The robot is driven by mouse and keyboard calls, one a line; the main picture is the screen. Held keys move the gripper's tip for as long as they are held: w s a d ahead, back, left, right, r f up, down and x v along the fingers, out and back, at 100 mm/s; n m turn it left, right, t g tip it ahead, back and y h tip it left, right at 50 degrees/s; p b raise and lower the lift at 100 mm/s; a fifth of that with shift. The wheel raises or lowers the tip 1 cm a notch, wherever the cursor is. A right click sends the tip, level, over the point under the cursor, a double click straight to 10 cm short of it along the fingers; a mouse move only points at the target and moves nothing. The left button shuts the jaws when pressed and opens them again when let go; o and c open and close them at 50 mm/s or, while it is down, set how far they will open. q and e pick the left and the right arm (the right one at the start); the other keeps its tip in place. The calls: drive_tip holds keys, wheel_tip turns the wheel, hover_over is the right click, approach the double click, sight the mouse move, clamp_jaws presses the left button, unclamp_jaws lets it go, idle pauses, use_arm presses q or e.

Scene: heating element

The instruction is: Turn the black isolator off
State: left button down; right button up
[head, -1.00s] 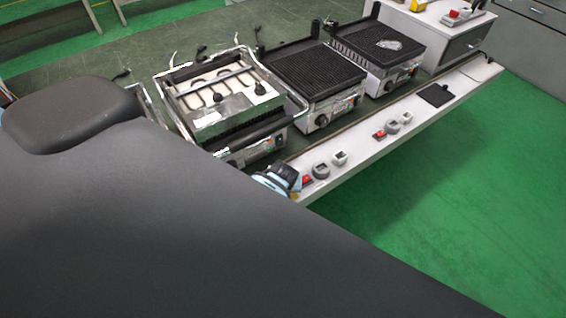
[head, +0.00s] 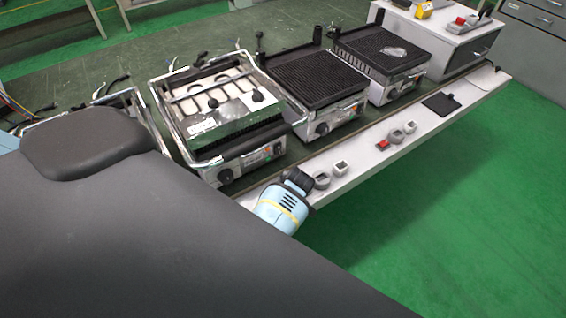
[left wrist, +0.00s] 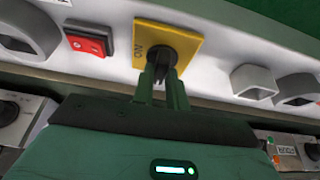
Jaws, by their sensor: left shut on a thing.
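The black isolator (left wrist: 158,42) is a black rotary knob on a yellow plate (left wrist: 187,45), mounted on a pale panel in the left wrist view. Lettering that looks like "ON" is on the plate beside the knob. My left gripper (left wrist: 161,78) has its two fingers close together on the knob's handle. Which way the knob is turned is hard to tell. My right gripper is not in view.
A red switch (left wrist: 88,42) sits beside the plate, and a square grey fitting (left wrist: 254,82) is on its other side. Green floor (head: 440,220) is clear in front.

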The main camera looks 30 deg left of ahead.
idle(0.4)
use_arm(q)
drive_tip(key=c, duration=1.4)
unclamp_jaws()
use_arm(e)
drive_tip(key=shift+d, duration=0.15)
use_arm(q)
drive_tip(key=shift+r, duration=0.15)
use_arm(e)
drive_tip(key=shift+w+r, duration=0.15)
